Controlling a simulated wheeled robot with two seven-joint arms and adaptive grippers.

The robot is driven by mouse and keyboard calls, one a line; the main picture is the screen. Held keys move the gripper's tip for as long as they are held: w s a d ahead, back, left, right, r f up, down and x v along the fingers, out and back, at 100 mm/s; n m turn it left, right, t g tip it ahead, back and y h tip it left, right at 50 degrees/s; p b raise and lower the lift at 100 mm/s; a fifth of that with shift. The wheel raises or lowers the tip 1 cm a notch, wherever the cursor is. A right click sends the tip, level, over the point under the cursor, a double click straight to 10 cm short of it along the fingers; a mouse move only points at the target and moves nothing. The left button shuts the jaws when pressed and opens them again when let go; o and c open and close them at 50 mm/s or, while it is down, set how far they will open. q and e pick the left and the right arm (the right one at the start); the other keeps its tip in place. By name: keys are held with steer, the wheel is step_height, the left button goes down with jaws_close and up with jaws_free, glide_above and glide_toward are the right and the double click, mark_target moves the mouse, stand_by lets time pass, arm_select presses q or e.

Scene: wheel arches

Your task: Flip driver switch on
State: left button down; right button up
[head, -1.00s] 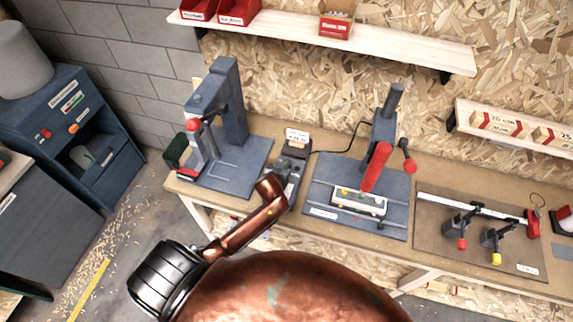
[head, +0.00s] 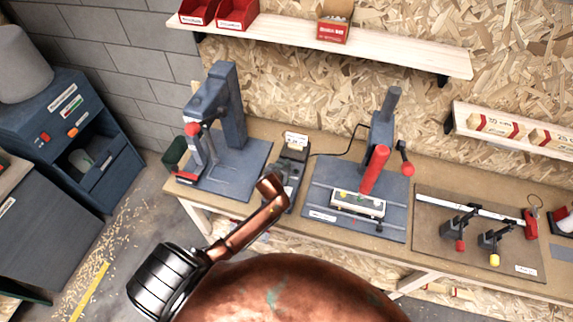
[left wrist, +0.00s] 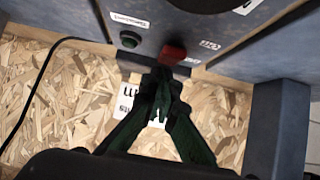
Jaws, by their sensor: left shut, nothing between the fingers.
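In the left wrist view my left gripper (left wrist: 161,80) is shut and empty. Its dark green fingertips are at or just in front of a red switch (left wrist: 173,53) on a blue-grey panel (left wrist: 150,32). I cannot tell whether they touch it, or which way it is set. A green round button (left wrist: 130,39) sits left of it. In the head view my copper left arm (head: 245,222) reaches to a small dark unit (head: 294,153) with a white label, between two bench machines. The gripper is hard to make out there. My right gripper is not in view.
A machine with a tall column (head: 229,105) stands left of the dark unit. A press with a red handle (head: 375,169) stands right of it. A black cable (head: 341,153) runs between. A shelf with red bins (head: 238,14) hangs above. A fixture board (head: 440,236) lies further right.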

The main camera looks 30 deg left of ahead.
arm_select(q)
steer(key=shift+r, duration=0.1)
steer(key=r+p, duration=0.4)
steer(key=p, duration=0.1)
steer(key=shift+w+r, duration=0.35)
steer(key=w+r+b+v, duration=0.1)
steer(key=b+v, duration=0.1)
steer(key=v, duration=0.7)
steer(key=shift+a+r, duration=0.3)
steer(key=shift+r, duration=0.15)
